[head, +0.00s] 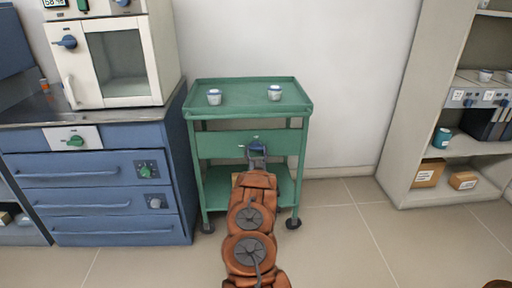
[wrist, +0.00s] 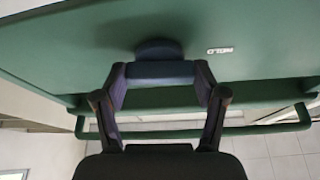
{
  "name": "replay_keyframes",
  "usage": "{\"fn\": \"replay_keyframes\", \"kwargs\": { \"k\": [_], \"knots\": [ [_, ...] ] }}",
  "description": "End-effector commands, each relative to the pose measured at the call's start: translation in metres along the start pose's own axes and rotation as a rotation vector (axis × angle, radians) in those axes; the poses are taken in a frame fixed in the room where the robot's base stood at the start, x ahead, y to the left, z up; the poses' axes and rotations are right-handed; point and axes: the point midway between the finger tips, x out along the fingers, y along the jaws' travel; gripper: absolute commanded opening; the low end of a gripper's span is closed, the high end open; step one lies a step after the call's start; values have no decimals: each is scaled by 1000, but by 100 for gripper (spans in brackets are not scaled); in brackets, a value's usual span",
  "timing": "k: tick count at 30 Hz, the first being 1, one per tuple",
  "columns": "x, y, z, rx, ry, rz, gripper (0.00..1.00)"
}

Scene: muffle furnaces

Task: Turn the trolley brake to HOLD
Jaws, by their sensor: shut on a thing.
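The green trolley (head: 220,146) stands in the middle of the head view against the wall. Its brake is a blue knob (head: 255,142) on the front panel below the top tray. My gripper (head: 257,152) reaches this panel and mostly covers the knob. In the wrist view my gripper (wrist: 161,76) has its two fingers on either side of the blue knob (wrist: 158,48), shut on its bar. The bar lies straight across between the fingertips. A small white label (wrist: 220,50), apparently reading HOLD, is on the green panel to the right of the knob.
Two small white cups (head: 214,97) (head: 275,93) stand on the trolley's top tray. A blue cabinet (head: 95,200) with a furnace (head: 115,60) on it is close on the left. A shelf unit (head: 420,130) stands at the right. The floor between trolley and shelves is clear.

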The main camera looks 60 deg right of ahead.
Motion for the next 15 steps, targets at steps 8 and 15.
{"fn": "replay_keyframes", "kwargs": {
  "k": [8, 15],
  "knots": [
    [1, 0, -1, -87, 1, -37, 36],
    [0, 0, 0, -106, 0, -45, 36]
  ]
}}
